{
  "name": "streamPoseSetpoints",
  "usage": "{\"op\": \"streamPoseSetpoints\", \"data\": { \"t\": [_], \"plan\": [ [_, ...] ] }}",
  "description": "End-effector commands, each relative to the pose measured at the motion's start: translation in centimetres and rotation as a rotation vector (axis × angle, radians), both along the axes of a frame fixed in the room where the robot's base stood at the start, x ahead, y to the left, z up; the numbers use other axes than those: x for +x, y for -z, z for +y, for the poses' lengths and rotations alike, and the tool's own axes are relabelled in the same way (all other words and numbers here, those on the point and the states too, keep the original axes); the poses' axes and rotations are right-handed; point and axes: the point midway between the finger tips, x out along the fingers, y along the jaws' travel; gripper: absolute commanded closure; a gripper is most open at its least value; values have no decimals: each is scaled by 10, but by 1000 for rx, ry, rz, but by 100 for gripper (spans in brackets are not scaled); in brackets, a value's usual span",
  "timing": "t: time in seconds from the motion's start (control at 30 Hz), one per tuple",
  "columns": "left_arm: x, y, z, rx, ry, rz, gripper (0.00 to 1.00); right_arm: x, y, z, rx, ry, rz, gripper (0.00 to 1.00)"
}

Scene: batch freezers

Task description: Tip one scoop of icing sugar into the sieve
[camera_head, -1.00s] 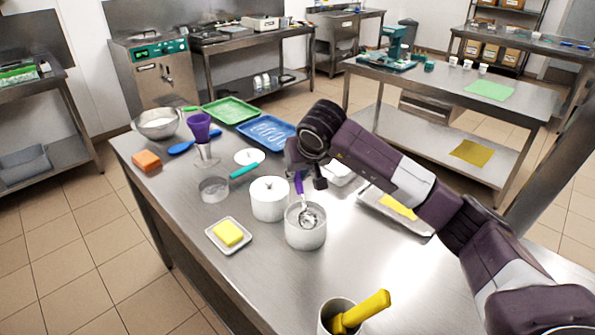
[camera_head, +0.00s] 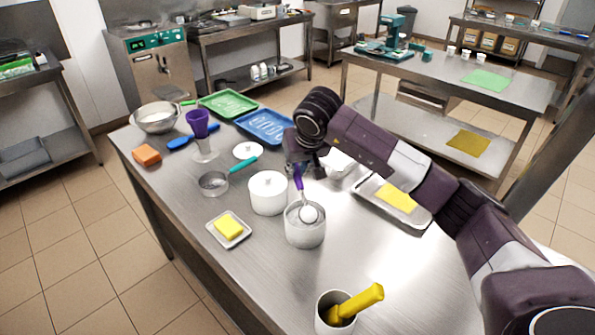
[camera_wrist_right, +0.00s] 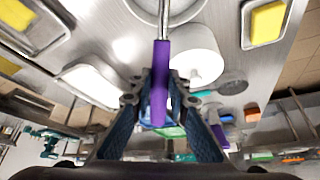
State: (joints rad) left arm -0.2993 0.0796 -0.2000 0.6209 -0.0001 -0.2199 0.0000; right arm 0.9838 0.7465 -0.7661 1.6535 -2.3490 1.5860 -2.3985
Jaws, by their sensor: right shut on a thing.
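My right gripper (camera_head: 304,168) is shut on the purple handle (camera_head: 298,178) of a metal scoop. The handle also shows between its fingers in the right wrist view (camera_wrist_right: 162,75). The scoop's bowl (camera_head: 309,214) is at the mouth of an open white pot (camera_head: 304,237) and looks heaped with white powder. The pot's inside is partly hidden by the scoop. The sieve (camera_head: 213,184), a round grey one with a teal handle, lies on the steel table to the left, beyond a lidded white pot (camera_head: 268,194). My left gripper is out of view.
The lidded pot stands between the open pot and the sieve. A butter dish (camera_head: 229,229), a purple funnel on a glass (camera_head: 198,124), an orange sponge (camera_head: 147,155) and a pot with a yellow-handled tool (camera_head: 350,305) stand around. The table's front middle is clear.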

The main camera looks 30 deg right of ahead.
Motion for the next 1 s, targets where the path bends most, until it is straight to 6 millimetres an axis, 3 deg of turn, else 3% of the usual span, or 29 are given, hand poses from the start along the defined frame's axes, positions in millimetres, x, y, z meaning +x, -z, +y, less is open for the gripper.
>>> {"op": "streamPoseSetpoints", "data": {
  "t": [0.33, 1.0],
  "plan": [
    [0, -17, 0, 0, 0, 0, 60, 4, -27, -1, -1, 1, -1, 100],
    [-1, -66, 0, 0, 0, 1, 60, 21, -30, -3, 36, 1, 211, 100]
  ]
}}
